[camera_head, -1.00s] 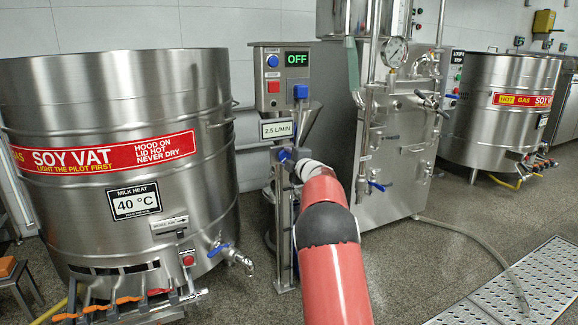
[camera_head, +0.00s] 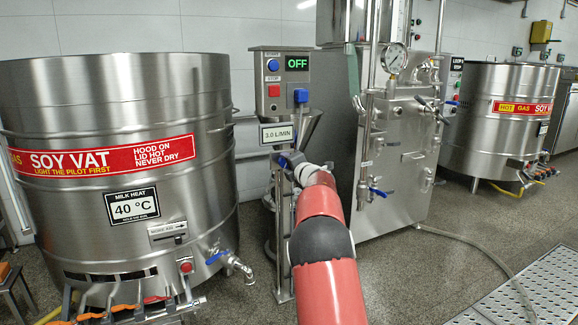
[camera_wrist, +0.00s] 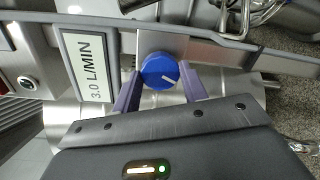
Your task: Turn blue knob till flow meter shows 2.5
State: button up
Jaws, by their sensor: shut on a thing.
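The flow meter (camera_wrist: 88,67) beside the knob reads 3.0 L/MIN. In the head view the flow meter (camera_head: 277,133) also reads 3.0 L/MIN. There my red arm reaches up to the post below the meter, and the white wrist and dark gripper (camera_head: 291,160) hide most of the knob.
A control box (camera_head: 281,80) above the meter shows OFF in green. The large soy vat (camera_head: 115,230) stands close on the left. A steel machine (camera_head: 400,150) with a pressure gauge (camera_head: 394,57) stands on the right. The floor at the lower right is open, with a hose and a drain grate (camera_head: 520,300).

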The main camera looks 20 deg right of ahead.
jog(key=shift+f, duration=0.15)
jog(key=o, duration=1)
jog(key=s, duration=0.7)
jog(key=shift+s+r, duration=0.25)
jog(key=shift+s, duration=0.15)
